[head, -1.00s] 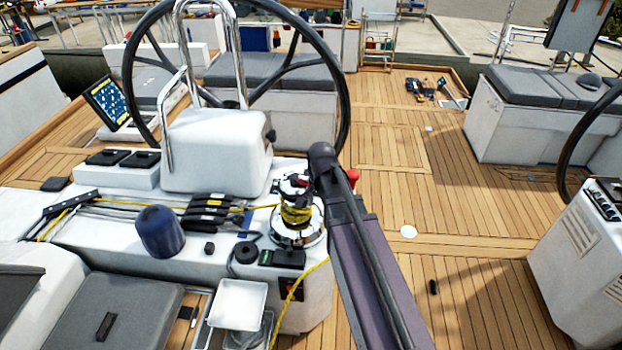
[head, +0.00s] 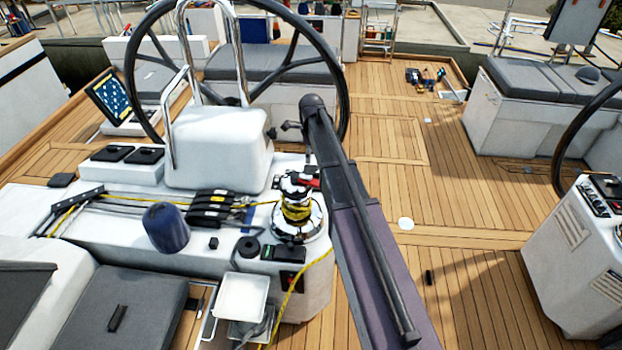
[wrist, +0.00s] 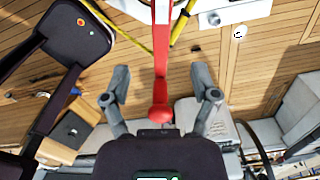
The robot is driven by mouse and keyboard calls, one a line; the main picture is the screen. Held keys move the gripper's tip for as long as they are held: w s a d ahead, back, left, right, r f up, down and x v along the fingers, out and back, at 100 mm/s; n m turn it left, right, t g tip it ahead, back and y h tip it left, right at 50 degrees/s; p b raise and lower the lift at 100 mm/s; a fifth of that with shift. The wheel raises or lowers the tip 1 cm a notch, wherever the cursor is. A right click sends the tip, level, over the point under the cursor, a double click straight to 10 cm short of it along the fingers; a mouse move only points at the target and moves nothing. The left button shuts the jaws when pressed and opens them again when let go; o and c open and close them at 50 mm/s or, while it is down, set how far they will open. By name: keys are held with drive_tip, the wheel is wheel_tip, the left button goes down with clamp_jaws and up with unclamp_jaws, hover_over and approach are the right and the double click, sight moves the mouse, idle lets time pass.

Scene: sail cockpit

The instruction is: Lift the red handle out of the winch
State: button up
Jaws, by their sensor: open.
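The winch (head: 298,222) stands at the right end of the white console, with yellow rope wound on its drum. The red handle (head: 309,183) sits at the winch top; most of it is hidden behind my arm in the head view. In the wrist view the red handle (wrist: 161,62) runs down from the top edge to a rounded red knob. My gripper (wrist: 160,76) is open, one finger on each side of the handle, with visible gaps and no contact to be seen. The head view does not clearly show my gripper.
A steering wheel (head: 342,100) and white pedestal (head: 217,150) stand behind the winch. A blue bag (head: 166,228), black clutches (head: 212,208) and a white tray (head: 240,296) are close by. Yellow rope hangs down the console's right side. The wooden deck (head: 470,235) at right is mostly clear.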

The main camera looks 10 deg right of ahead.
sight(311, 176)
drive_tip(key=shift+w+r+m, duration=0.15)
drive_tip(key=shift+w+m, duration=0.25)
wheel_tip(311, 176, down, 9)
drive_tip(key=b, duration=0.8)
drive_tip(key=shift+r+b, duration=0.2)
drive_tip(key=shift+b, duration=0.1)
drive_tip(key=shift+f, duration=0.1)
idle(0.4)
drive_tip(key=shift+s+f+b, duration=0.2)
drive_tip(key=shift+f+b, duration=2.3)
drive_tip(key=shift+b, duration=0.1)
clamp_jaws()
